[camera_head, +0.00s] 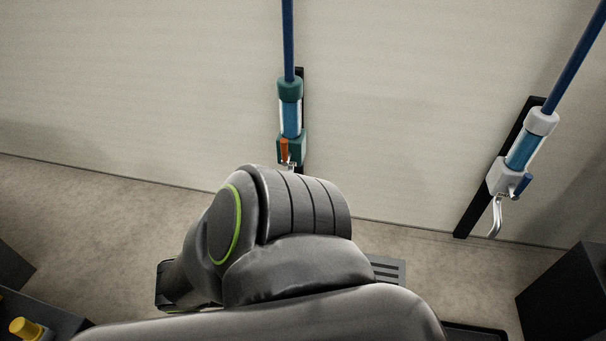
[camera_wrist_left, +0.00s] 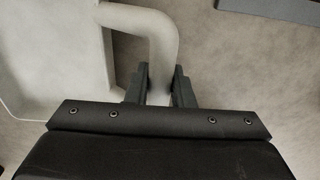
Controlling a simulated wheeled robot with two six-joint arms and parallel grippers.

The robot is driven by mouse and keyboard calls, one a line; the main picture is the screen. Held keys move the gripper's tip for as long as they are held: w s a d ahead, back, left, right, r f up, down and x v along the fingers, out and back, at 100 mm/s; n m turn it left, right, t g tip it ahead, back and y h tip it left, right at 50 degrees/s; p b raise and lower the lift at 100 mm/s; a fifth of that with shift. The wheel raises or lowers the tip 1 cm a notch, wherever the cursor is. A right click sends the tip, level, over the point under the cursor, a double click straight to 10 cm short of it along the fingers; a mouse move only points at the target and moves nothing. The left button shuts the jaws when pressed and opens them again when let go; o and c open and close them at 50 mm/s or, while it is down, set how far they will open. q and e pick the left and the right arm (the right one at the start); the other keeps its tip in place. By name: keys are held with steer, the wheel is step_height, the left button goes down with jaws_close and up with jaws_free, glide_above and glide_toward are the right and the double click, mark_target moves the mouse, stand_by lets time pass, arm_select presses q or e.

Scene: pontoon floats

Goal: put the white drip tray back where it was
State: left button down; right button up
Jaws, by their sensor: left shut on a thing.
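In the left wrist view the white drip tray (camera_wrist_left: 52,55) lies at the left, with a thick curved white handle (camera_wrist_left: 158,22) on its right side. My left gripper (camera_wrist_left: 158,82) is shut on this handle, one dark finger on each side of it. I cannot tell whether the tray touches the floor. In the head view my arm covers the middle and bottom, and hides the tray and my left gripper. My right gripper is in neither view.
Two blue cylinder units, one with a teal body (camera_head: 290,115) and one with a white body (camera_head: 524,150), are mounted on the pale wall. A grey slotted piece (camera_head: 388,270) shows past my arm. A dark box (camera_head: 568,295) stands at right. A yellow knob (camera_head: 25,327) is at lower left.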

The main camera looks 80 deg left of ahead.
arm_select(q)
step_height(320, 180, down, 2)
steer(key=shift+f+b, duration=0.1)
steer(key=shift+b, duration=0.25)
steer(key=c, duration=1.3)
jaws_free()
steer(key=shift+o, duration=0.2)
